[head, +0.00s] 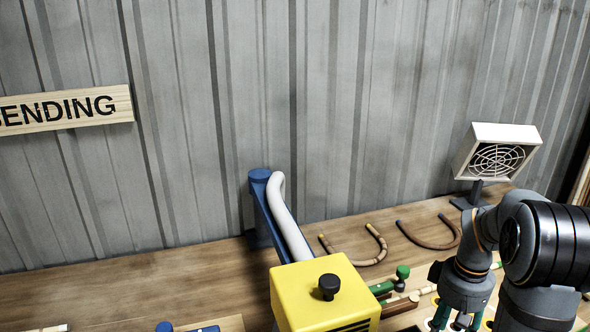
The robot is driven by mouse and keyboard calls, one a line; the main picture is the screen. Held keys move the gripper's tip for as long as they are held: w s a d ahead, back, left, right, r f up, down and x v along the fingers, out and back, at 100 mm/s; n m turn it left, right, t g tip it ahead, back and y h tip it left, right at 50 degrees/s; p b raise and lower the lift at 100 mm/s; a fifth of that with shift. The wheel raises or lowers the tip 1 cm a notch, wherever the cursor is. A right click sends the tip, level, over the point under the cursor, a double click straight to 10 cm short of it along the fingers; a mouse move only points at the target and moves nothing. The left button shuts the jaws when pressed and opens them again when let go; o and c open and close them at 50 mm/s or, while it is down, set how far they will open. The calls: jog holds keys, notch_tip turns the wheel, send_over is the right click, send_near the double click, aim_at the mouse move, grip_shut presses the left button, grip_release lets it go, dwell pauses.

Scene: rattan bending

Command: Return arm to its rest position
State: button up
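My arm comes in at the lower right, with its grey and black links bent over the bench (190,285). My gripper (458,321) points down at the bottom edge of the head view, right of the yellow machine box (325,290). Its green-tipped fingers are partly cut off by the frame edge. I cannot tell whether they are open or shut, or whether they hold anything. Cane pieces and green-ended parts lie close to the left of the gripper.
A blue arm with a white tube (287,220) rises behind the yellow box. Curved rattan pieces (370,259) (430,243) lie on the bench toward the wall. A white fan (497,152) stands at the back right. The left part of the bench is mostly clear.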

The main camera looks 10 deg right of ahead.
notch_tip(320, 180, down, 10)
jog(key=shift+r, duration=0.1)
jog(key=shift+r, duration=0.1)
dwell(0.4)
